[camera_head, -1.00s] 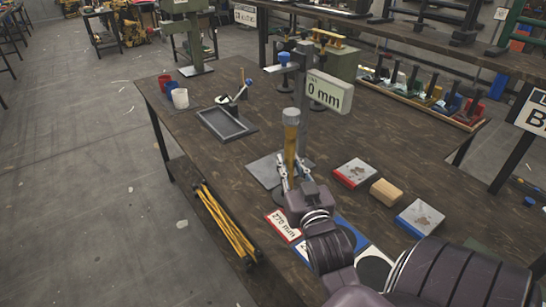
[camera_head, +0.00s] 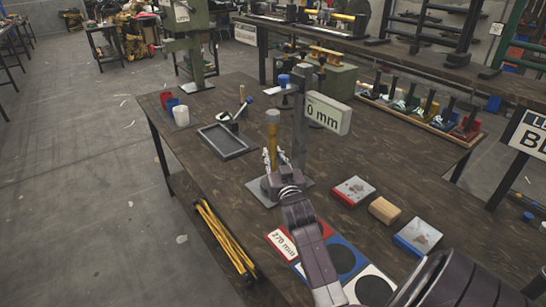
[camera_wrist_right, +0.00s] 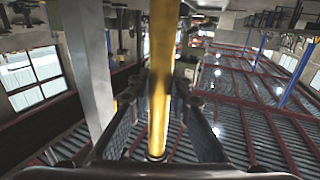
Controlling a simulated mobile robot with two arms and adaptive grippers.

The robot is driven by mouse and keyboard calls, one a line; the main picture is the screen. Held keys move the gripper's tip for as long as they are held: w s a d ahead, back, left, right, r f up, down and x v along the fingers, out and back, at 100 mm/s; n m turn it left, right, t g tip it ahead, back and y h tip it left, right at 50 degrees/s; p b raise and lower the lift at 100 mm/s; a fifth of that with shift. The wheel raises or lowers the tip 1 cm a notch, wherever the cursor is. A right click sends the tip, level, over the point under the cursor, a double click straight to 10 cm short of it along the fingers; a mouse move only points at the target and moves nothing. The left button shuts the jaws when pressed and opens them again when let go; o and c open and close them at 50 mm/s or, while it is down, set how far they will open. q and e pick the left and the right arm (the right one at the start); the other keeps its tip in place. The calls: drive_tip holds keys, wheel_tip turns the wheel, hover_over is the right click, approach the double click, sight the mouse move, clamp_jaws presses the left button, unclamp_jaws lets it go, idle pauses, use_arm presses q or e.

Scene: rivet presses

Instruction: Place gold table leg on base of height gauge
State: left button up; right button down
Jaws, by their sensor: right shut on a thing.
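The gold table leg (camera_head: 271,148) stands about upright in my right gripper (camera_head: 275,163), with its thicker end up. The right gripper is shut on its lower part; the leg also shows in the right wrist view (camera_wrist_right: 160,75), between the two fingers (camera_wrist_right: 158,103). The height gauge (camera_head: 300,115) has a grey column, a blue knob and a display reading 0 mm (camera_head: 328,113). The leg is in front and left of the column, over the grey base plate (camera_head: 300,188). The gripper hides the leg's lower end, so I cannot tell whether it touches the base. My left gripper is not in view.
A grey tray (camera_head: 246,149) and cups (camera_head: 181,116) lie to the left. Red, wooden (camera_head: 384,210) and blue blocks lie to the right. Coloured mats, one marked 270 mm (camera_head: 283,244), lie in front.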

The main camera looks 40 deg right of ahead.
drive_tip(key=shift+f, duration=0.45)
drive_tip(key=c, duration=1.8)
unclamp_jaws()
drive_tip(key=shift+o, duration=0.2)
drive_tip(key=v, duration=1.2)
drive_tip(key=shift+b, duration=0.45)
